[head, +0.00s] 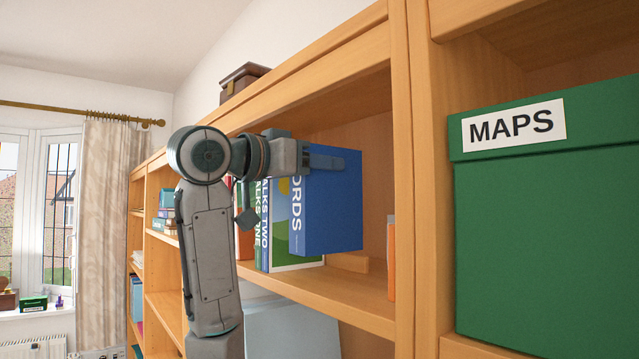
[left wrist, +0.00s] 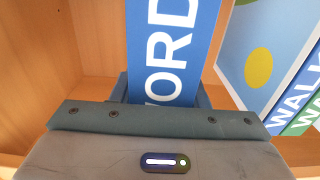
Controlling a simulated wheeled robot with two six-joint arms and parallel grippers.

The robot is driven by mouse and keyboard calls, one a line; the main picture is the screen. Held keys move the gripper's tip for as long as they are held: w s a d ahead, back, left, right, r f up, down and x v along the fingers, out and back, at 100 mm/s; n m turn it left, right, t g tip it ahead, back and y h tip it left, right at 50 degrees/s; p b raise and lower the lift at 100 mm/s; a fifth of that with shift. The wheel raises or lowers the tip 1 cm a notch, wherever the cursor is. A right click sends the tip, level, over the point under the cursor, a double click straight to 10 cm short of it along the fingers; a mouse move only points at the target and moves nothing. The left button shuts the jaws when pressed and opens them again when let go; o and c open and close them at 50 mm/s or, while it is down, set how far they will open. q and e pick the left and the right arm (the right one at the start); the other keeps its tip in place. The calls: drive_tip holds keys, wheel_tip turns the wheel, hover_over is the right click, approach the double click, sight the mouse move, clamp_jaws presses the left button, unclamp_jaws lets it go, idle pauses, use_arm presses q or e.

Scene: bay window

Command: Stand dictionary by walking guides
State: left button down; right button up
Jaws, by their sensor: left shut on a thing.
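The dictionary is a thick blue book (head: 333,205) with "ORDS" readable on its spine. My left gripper (head: 325,160) is shut on its upper part and holds it upright in the shelf bay. The spine also shows in the left wrist view (left wrist: 172,50). The walking guides, "WALKS TWO" (head: 263,235) and "WALKS ONE" (head: 257,252), stand upright just left of it. The dictionary partly covers the picture cover of the nearest guide; in the wrist view a gap shows between them. Its lower edge looks a little above the shelf board. My right gripper is out of view.
The shelf board (head: 350,300) is bare in front of the books. An orange book (head: 391,258) stands at the right by the upright. A green "MAPS" box (head: 550,220) fills the bay to the right.

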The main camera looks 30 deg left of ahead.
sight(318, 190)
use_arm(q)
wheel_tip(318, 190, down, 3)
drive_tip(key=shift+d+r+p, duration=0.1)
drive_tip(key=shift+r+p, duration=0.05)
drive_tip(key=shift+p, duration=0.25)
drive_tip(key=shift+w+f+p, duration=0.15)
drive_tip(key=shift+f+p, duration=0.25)
drive_tip(key=shift+f, duration=0.2)
drive_tip(key=shift+d+f, duration=0.1)
drive_tip(key=shift+f, duration=0.05)
drive_tip(key=c, duration=0.8)
unclamp_jaws()
